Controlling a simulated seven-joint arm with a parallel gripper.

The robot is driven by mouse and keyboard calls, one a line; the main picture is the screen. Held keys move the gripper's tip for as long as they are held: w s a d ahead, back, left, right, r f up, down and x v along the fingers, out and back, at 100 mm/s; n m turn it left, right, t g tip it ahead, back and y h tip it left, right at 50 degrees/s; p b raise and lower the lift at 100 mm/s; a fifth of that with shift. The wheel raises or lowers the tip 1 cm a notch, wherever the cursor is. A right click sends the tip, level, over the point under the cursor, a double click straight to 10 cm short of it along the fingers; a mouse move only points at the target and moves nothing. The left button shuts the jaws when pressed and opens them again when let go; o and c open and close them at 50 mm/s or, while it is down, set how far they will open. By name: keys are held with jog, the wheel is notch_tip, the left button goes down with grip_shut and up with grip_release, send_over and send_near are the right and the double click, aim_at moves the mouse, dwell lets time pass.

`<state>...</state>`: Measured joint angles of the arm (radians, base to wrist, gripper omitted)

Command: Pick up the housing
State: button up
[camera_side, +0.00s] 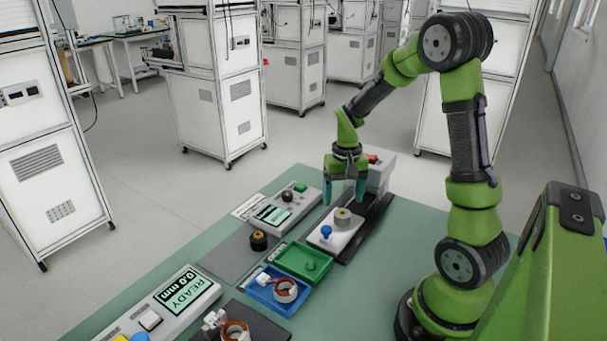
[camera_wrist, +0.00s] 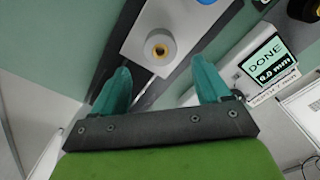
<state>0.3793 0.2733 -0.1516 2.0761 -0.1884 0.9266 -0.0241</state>
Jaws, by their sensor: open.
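The housing seems to be a grey round part (camera_side: 343,219) with a brass-coloured centre. It stands on a white plate (camera_side: 346,237), beside a blue knob (camera_side: 326,233). In the wrist view the housing (camera_wrist: 161,50) shows from above, beyond the fingertips and roughly centred between them. My gripper (camera_side: 345,201) points down above the housing with its two teal fingers apart and nothing between them. The wrist view also shows my gripper (camera_wrist: 161,70) open. The side view does not show clearly how much height separates the fingertips from the housing.
A grey block with a red button (camera_side: 378,170) stands just behind my gripper. A tester with a screen (camera_side: 272,213) is to the left. A green tray (camera_side: 304,264) and a blue tray (camera_side: 270,297) with a copper-wound part (camera_side: 285,291) lie in front. A black-and-brass part (camera_side: 259,240) sits nearby.

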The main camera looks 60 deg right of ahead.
aim_at(342, 213)
jog(key=f, duration=0.5)
jog(key=shift+s+a, duration=0.2)
jog(key=shift+a, duration=0.2)
jog(key=shift+c, duration=0.2)
